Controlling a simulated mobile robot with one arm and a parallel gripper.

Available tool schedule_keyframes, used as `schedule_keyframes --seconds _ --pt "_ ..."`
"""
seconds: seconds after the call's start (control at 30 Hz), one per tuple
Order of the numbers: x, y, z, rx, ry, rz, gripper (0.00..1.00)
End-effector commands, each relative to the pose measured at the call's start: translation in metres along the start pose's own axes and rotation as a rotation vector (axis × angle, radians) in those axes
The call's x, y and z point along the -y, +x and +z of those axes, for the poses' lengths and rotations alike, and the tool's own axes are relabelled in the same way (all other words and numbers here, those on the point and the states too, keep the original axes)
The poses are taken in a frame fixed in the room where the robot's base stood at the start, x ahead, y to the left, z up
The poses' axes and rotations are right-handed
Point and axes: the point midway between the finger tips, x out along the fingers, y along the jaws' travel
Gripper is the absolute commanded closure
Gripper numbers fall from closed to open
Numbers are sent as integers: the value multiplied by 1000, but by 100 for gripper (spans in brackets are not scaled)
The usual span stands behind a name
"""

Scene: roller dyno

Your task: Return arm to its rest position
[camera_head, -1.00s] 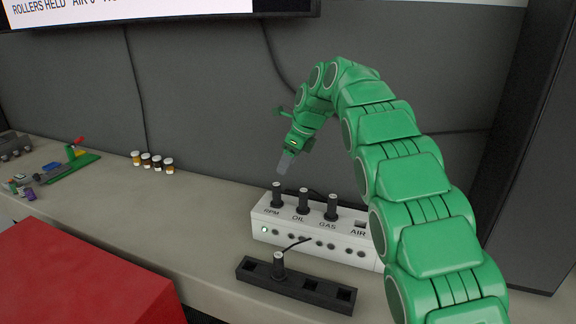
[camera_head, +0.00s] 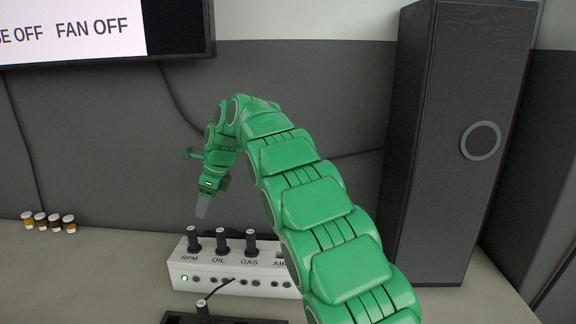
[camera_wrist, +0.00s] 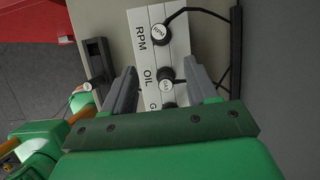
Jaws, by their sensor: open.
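My green arm arches from the lower right in the head view, with my gripper (camera_head: 203,208) pointing down above the white box (camera_head: 228,271). The wrist view shows my gripper (camera_wrist: 160,84) open, its two grey fingers apart with nothing held between them. The box carries black plugs labelled RPM (camera_head: 194,241), OIL (camera_head: 222,241) and GAS (camera_head: 250,241). In the wrist view the RPM plug (camera_wrist: 163,34) has a cable; the OIL plug (camera_wrist: 166,86) shows between the fingers, below them. My arm hides the box's right end in the head view.
A black socket strip (camera_head: 240,321) with a plug (camera_head: 203,309) lies in front of the box. Several small bottles (camera_head: 48,222) stand on the bench at left. A tall black cabinet (camera_head: 455,140) stands right of my arm. A screen (camera_head: 100,35) hangs above.

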Motion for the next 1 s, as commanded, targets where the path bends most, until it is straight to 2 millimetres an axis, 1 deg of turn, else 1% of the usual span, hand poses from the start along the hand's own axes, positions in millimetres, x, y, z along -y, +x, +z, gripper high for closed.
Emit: schedule_keyframes --seconds 0.03,0.1,0.17,0.27,0.47,0.5,0.77,1.0 --pt "-2 -8 -8 -11 -16 -6 42" --pt "-5 -18 -22 -28 -48 -11 42" --pt "-9 -24 -34 -44 -77 -10 42" --pt "-16 -38 -54 -68 -126 -15 42" --pt "-36 -61 -96 -115 -224 -6 42" --pt "-40 -65 -105 -125 -244 -1 42" --pt "-79 -92 -156 -177 -380 29 42" --pt "-123 -111 -202 -212 -512 70 42"
